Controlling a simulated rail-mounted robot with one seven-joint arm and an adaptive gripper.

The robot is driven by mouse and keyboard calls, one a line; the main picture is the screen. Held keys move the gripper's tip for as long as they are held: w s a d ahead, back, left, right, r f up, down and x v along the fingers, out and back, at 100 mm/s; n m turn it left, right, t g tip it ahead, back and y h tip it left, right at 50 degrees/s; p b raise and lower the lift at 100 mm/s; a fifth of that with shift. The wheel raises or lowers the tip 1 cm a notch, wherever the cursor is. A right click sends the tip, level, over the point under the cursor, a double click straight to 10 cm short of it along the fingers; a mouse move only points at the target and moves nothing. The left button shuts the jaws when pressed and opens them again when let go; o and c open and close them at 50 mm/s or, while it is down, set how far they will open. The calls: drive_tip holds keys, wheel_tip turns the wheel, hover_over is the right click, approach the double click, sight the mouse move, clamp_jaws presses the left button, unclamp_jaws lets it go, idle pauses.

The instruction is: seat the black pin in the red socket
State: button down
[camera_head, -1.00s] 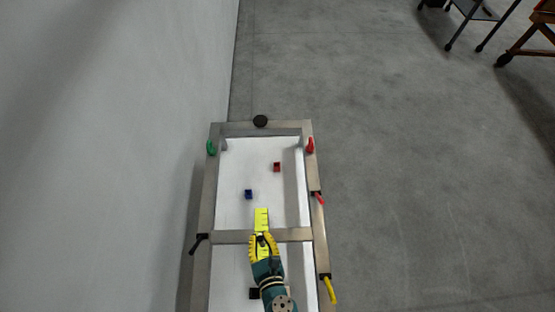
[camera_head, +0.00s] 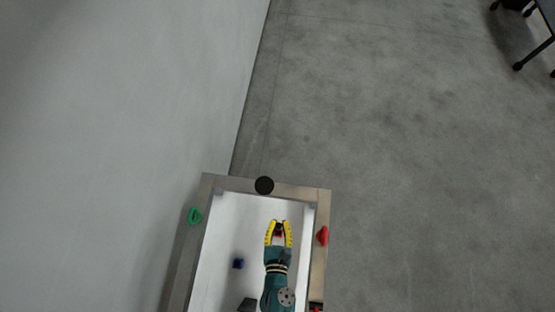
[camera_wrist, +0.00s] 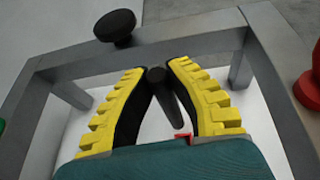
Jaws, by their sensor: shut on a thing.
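My gripper (camera_head: 279,222) has its yellow fingers closed on the black pin (camera_wrist: 162,85). In the wrist view the pin is between the fingertips and slants, its lower part reaching down toward the red socket. The red socket (camera_wrist: 184,136) shows only as a small red edge beneath the fingers, mostly hidden by my gripper. In the head view a bit of the red socket (camera_head: 279,236) shows between the fingers. I cannot tell whether the pin touches the socket or is above it.
A blue socket (camera_head: 238,263) sits on the white surface to the left. A metal frame (camera_head: 318,205) surrounds the surface, with a black knob (camera_head: 264,185) at the far end, a green knob (camera_head: 194,216) on the left and a red knob (camera_head: 323,236) on the right.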

wheel_tip(320, 180, down, 11)
drive_tip(key=s+b, duration=0.1)
drive_tip(key=b, duration=0.9)
drive_tip(key=c, duration=1.1)
unclamp_jaws()
drive_tip(key=shift+s+a, duration=0.1)
drive_tip(key=shift+s, duration=0.05)
drive_tip(key=b+v, duration=0.3)
drive_tip(key=v, duration=0.9)
